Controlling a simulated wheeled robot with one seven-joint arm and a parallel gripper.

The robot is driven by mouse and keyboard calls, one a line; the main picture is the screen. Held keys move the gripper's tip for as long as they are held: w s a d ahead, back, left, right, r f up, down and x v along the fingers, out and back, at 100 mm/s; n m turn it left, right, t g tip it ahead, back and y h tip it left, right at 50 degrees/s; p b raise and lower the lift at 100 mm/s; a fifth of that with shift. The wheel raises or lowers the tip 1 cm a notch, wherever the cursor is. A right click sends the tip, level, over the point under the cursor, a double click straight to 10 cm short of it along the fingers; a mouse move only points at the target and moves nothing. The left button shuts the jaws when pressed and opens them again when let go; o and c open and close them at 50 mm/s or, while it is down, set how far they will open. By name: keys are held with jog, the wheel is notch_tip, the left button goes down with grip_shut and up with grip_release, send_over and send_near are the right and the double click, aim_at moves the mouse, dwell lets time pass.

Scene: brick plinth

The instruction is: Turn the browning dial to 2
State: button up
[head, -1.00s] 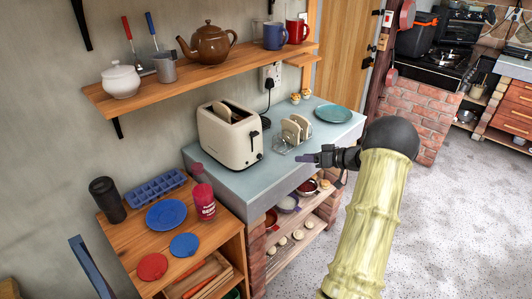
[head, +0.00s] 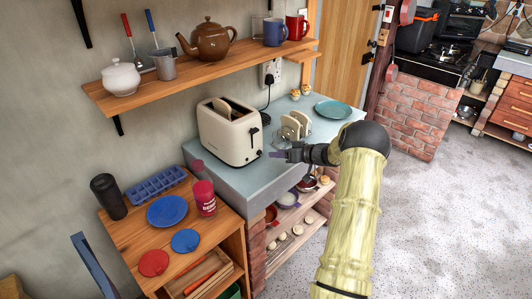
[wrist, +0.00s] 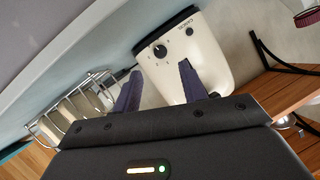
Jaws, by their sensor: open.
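The cream toaster (head: 228,138) stands on the grey-blue worktop with bread showing in its slot. In the wrist view its end face (wrist: 195,65) shows a black round dial (wrist: 159,51) with small marks around it. The marks are too small to read, so I cannot tell the dial's setting. A smaller dark knob or button (wrist: 189,31) sits beside the dial. My gripper (head: 275,155) is open and empty, just right of the toaster's end face. In the wrist view my two fingertips (wrist: 160,69) appear on either side below the dial, apart from it.
A wire toast rack (head: 308,138) with bread stands close behind my gripper; it also shows in the wrist view (wrist: 75,112). A teal plate (head: 333,109) lies farther back on the worktop (head: 222,180). A wooden shelf (head: 200,75) with a teapot and mugs hangs above.

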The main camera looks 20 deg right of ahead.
aim_at(261, 153)
jog(key=x, duration=0.6)
jog(key=shift+w+a+f+p, duration=0.1)
jog(key=shift+w+a+p, duration=0.05)
jog(key=shift+w+p, duration=0.2)
jog(key=shift+s, duration=0.1)
jog(key=shift+c, duration=0.2)
grip_shut()
